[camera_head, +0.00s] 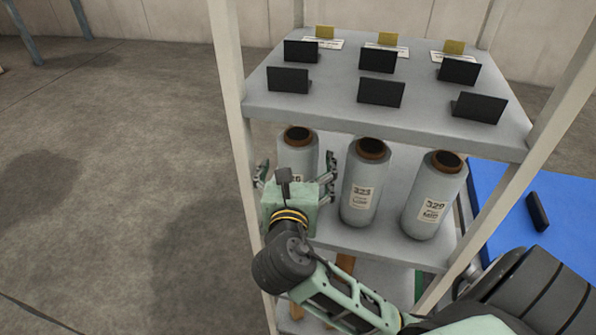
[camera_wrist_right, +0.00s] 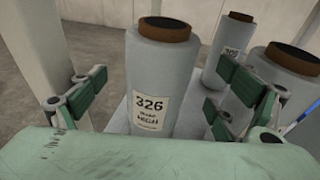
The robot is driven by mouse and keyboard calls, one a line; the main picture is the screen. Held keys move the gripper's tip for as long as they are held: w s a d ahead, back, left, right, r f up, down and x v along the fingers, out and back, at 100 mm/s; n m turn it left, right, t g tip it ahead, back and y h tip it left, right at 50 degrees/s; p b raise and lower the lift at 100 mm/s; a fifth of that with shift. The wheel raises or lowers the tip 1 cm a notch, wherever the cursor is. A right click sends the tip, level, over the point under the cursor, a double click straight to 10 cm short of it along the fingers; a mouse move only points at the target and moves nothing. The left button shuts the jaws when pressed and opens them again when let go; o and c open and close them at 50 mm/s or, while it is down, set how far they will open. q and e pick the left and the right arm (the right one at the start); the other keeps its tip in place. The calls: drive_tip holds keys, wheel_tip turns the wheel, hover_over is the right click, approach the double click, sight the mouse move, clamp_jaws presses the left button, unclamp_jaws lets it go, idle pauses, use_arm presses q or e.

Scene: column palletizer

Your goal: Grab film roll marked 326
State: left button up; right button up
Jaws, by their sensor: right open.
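The film roll marked 326 (camera_wrist_right: 157,75) is a grey-white upright cylinder with a brown core, and its label reads 326 in the right wrist view. In the head view the same roll (camera_head: 298,153) stands at the left end of the middle shelf (camera_head: 385,243), its label partly hidden by my gripper. My right gripper (camera_head: 297,170) is open, with one finger on each side of the roll; in the right wrist view the fingers (camera_wrist_right: 155,100) show gaps to the roll. My left gripper is not in view.
Two more film rolls, one in the middle (camera_head: 363,182) and one marked 329 (camera_head: 434,196), stand to the right. The upper shelf (camera_head: 335,100) holds several black angled plates close above. Pale rack posts (camera_head: 230,80) flank the shelf. A blue surface (camera_head: 508,205) lies at right.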

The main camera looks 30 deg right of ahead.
drive_tip(key=p+x, duration=0.1)
drive_tip(key=x, duration=0.4)
drive_tip(key=shift+w, duration=0.1)
drive_tip(key=shift+c, duration=0.5)
drive_tip(key=c, duration=2.1)
drive_tip(key=shift+d+r, duration=0.1)
drive_tip(key=shift+r, duration=0.05)
